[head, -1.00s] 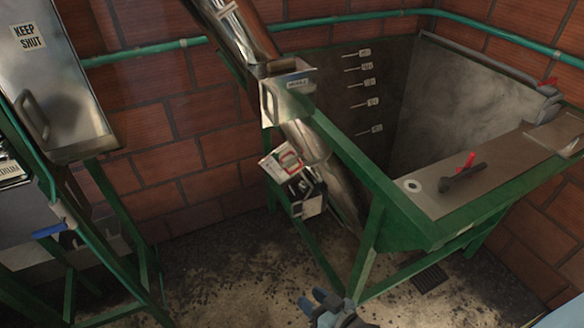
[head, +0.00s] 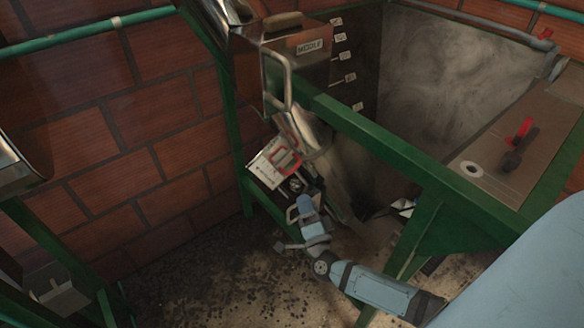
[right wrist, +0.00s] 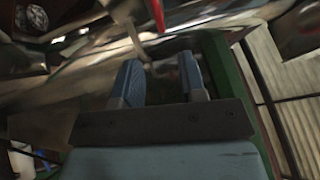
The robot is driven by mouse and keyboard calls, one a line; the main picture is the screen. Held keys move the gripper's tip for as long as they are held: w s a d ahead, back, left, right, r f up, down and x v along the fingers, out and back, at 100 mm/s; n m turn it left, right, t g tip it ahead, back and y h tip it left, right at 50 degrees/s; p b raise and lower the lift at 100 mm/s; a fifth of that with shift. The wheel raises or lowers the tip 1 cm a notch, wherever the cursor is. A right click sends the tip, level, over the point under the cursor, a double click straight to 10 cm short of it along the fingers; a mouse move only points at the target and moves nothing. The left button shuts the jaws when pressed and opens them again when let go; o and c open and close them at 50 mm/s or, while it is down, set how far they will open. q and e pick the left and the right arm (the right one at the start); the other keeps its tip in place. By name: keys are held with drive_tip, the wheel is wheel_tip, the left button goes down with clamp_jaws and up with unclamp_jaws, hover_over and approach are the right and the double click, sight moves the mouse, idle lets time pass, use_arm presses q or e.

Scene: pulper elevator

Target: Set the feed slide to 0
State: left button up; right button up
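A bright metal box with a loop handle (head: 287,80) and a plate reading roughly "MIDDLE" (head: 309,47) sits at the top of the chute in the head view. I cannot tell which part is the feed slide, and no 0 mark is legible. My right gripper (head: 303,208) is just below that assembly; contact cannot be told. In the right wrist view its two blue fingers (right wrist: 160,80) stand apart with nothing visibly held. My left gripper is out of view.
A green frame beam (head: 400,140) runs down to the right above my right arm. Behind it is a deep tank (head: 440,80); its ledge carries a red-handled lever (head: 519,140). Several tags (head: 343,55) line the tank wall. Brick wall (head: 110,130) stands at left.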

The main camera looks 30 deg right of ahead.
sight(295, 167)
drive_tip(key=x, duration=1.1)
drive_tip(key=shift+w+p, duration=0.15)
drive_tip(key=shift+p, duration=0.15)
clamp_jaws()
drive_tip(key=shift+f, duration=0.1)
